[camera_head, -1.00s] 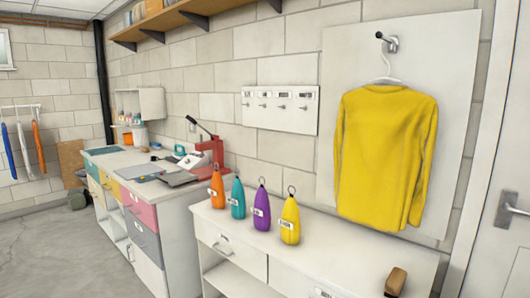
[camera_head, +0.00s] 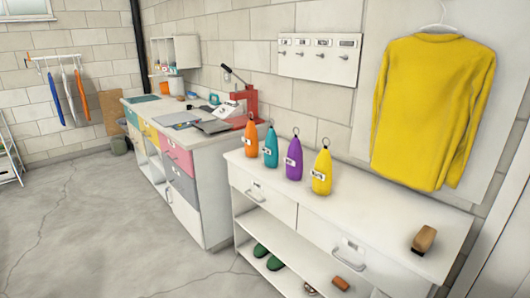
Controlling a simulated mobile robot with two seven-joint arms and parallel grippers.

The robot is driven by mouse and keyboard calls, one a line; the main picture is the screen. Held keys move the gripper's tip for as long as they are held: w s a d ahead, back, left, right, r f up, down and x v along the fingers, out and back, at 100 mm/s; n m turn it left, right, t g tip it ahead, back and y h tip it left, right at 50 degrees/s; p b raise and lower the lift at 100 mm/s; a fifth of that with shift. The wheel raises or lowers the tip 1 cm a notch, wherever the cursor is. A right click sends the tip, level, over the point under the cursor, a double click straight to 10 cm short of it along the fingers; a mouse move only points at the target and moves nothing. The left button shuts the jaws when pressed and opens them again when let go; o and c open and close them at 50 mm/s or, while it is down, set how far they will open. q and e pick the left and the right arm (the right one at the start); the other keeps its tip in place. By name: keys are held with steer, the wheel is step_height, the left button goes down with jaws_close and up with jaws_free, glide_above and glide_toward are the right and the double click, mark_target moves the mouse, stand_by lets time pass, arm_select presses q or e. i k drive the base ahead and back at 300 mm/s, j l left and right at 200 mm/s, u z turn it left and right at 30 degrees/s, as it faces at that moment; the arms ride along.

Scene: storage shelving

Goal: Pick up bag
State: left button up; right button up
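Several small coloured bags with rings on top stand upright in a row on the white cabinet's top: orange (camera_head: 251,138), teal (camera_head: 271,147), purple (camera_head: 293,159) and yellow (camera_head: 322,171). Each carries a small white label, too small to read. The frames do not show which one the task means. Neither of my grippers is in view.
The white cabinet (camera_head: 390,225) has drawers and an open lower shelf with green shoes (camera_head: 268,257). A brush (camera_head: 424,240) lies on its right end. A yellow sweater (camera_head: 430,110) hangs above. A workbench (camera_head: 200,150) stands behind left. The floor (camera_head: 90,220) at left is clear.

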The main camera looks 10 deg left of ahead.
mark_target(271, 150)
steer(key=i+j+z, duration=0.25)
steer(key=i+j, duration=0.25)
steer(key=j, duration=0.15)
steer(key=i+j+z, duration=0.3)
steer(key=i+j, duration=0.15)
steer(key=j, duration=0.25)
steer(key=i+j+z, duration=0.1)
steer(key=j, duration=0.3)
steer(key=i+j+z, duration=0.15)
steer(key=i+j, duration=0.15)
steer(key=j, duration=0.15)
